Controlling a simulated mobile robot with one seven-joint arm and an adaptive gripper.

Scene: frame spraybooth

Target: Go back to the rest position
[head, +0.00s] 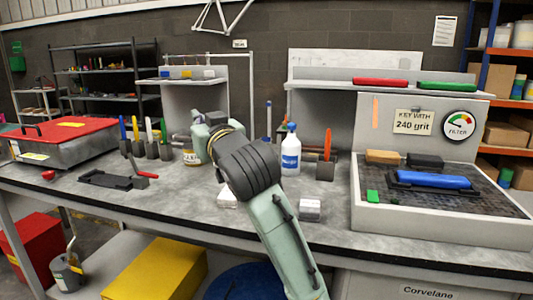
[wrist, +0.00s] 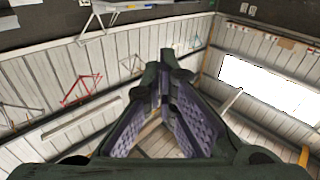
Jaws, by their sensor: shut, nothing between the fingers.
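In the wrist view my gripper (wrist: 163,92) is shut, with its dark fingers and purple pads drawn together at the tips and nothing between them. The wrist camera faces a white panelled wall and roof area, with no bench in sight. In the head view my green and black arm rises from the bottom over the middle of the bench (head: 330,225). Its far end points away toward the back of the bench, and the gripper itself is hidden there behind the arm.
A white spray bottle (head: 291,150) stands just right of my arm. A grey tray (head: 440,215) holds a blue block (head: 434,180) at the right. A red-lidded case (head: 60,138) sits at the left. A red-handled tool (head: 143,174) lies on the bench.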

